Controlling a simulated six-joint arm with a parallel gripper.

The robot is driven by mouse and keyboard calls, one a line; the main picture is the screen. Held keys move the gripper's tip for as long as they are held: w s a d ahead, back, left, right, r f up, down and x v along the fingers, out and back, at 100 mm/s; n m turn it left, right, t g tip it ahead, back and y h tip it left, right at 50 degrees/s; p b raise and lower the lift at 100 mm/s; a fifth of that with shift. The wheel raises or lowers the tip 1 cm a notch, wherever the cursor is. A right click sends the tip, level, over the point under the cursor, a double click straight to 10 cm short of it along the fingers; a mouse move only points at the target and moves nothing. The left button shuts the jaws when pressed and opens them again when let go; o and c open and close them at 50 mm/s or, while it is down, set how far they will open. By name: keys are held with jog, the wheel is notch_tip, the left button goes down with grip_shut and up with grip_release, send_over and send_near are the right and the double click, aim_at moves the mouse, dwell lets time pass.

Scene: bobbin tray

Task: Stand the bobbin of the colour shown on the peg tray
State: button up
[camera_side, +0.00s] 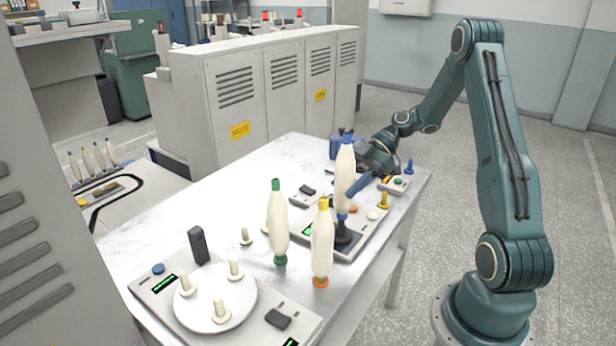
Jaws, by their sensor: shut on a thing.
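My gripper (351,166) is shut on a white bobbin (344,178) with a blue tip and blue foot. That bobbin is upright, directly above a black stand (346,237) on a grey panel; I cannot tell whether they touch. A bobbin with a green tip and green foot (278,222) stands upright to its left. A bobbin with a yellow tip and orange foot (322,245) stands upright nearer the camera. A white round plate with several cream pegs (216,300) sits on a grey unit at the front left; its pegs are bare.
The white marbled table (215,205) has free room at its far left. A black upright block (198,245) stands behind the round plate. A loose cream peg (246,236) is beside the green bobbin. Yellow (384,200) and blue (409,166) small pegs stand at the right.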

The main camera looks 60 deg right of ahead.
jog(key=shift+f, duration=1.3)
dwell(0.4)
jog(key=o, duration=1.1)
